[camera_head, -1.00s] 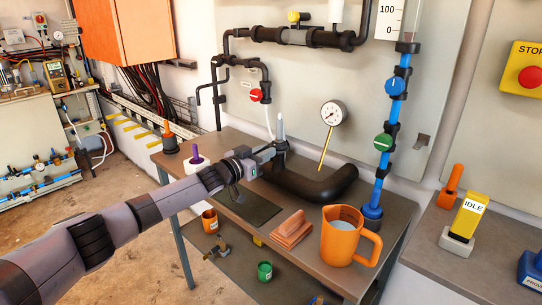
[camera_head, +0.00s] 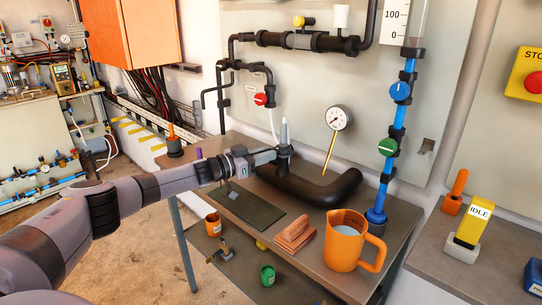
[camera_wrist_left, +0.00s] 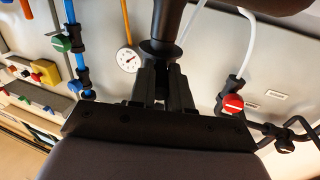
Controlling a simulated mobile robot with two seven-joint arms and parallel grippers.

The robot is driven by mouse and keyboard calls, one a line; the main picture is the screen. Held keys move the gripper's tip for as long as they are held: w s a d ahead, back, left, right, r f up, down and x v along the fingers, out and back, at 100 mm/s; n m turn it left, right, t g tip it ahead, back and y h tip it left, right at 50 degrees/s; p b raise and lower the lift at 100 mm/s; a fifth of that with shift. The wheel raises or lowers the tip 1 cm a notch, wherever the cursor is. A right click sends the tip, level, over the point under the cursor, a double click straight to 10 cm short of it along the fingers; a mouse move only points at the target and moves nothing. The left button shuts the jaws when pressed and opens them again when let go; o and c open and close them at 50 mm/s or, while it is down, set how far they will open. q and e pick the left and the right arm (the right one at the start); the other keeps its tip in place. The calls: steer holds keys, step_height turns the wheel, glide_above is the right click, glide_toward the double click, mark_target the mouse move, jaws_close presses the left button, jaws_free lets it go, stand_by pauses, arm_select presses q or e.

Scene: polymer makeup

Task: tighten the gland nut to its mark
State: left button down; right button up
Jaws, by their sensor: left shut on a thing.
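A dark collar that looks like the gland nut (camera_head: 284,151) sits at the upright end of a thick black bent pipe (camera_head: 318,191), below a grey stem (camera_head: 283,130). My left gripper (camera_head: 272,155) reaches it from the left and is shut on it. In the left wrist view, both dark fingers (camera_wrist_left: 162,88) close at a black flanged part (camera_wrist_left: 162,48), which seems to be the same nut. The fingers hide much of it. I cannot make out a mark on the nut or the pipe. My right gripper is not in view.
On the bench stand an orange jug (camera_head: 344,241), an orange-brown block (camera_head: 295,233) and a dark mat (camera_head: 247,208). A dial gauge (camera_head: 339,118) and a blue pipe (camera_head: 393,150) with valves rise behind. A red valve (camera_head: 260,99) hangs on the wall, near a white hose.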

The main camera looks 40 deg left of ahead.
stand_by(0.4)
arm_select(q)
steer(key=c, duration=1.1)
jaws_free()
steer(key=shift+v, duration=3.6)
